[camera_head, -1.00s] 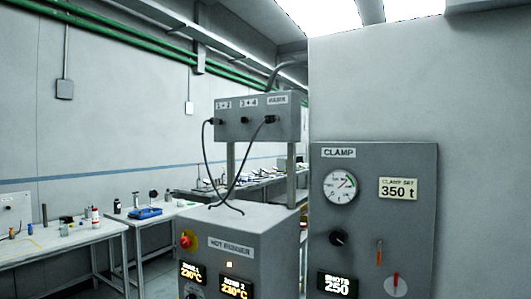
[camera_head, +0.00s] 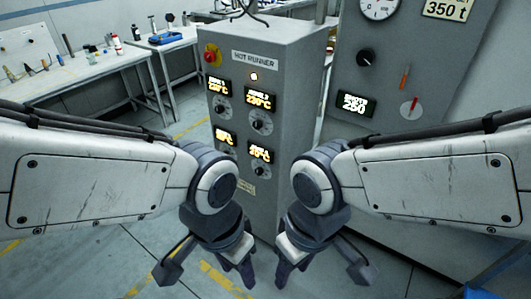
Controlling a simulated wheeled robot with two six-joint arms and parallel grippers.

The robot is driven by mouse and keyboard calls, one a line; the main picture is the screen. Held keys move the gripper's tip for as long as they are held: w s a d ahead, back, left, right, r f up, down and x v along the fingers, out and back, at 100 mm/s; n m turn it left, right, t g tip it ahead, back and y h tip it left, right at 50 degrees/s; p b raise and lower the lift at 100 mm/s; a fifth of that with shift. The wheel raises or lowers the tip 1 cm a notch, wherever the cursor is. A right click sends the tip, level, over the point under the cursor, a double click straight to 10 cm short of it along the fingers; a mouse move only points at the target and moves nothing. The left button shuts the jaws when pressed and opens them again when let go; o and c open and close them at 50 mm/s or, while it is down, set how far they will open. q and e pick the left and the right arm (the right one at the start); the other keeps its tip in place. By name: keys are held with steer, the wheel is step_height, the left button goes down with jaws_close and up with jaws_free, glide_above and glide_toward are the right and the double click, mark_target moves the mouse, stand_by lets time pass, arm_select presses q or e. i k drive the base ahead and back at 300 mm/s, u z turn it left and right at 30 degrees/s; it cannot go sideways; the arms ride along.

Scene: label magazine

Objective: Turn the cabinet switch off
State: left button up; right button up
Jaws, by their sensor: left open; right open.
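The grey hot runner cabinet (camera_head: 289,75) stands in the middle. A red rotary switch on a yellow plate (camera_head: 212,54) is at the upper left of its front; its handle position is too small to read. My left gripper (camera_head: 208,270) is open and empty, low in front of the cabinet. My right gripper (camera_head: 323,266) is open and empty, low to its right. Neither touches the switch.
The clamp panel (camera_head: 390,62) at right has a gauge, a black knob (camera_head: 366,58), an orange lever (camera_head: 404,77) and a red-and-white dial (camera_head: 410,107). Workbenches (camera_head: 75,72) with small items stand at left. Floor is clear between benches and cabinet.

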mark_target(209, 55)
steer(key=k, duration=0.4)
steer(key=u, duration=1.35)
steer(key=i, duration=1)
steer(key=z, duration=0.8)
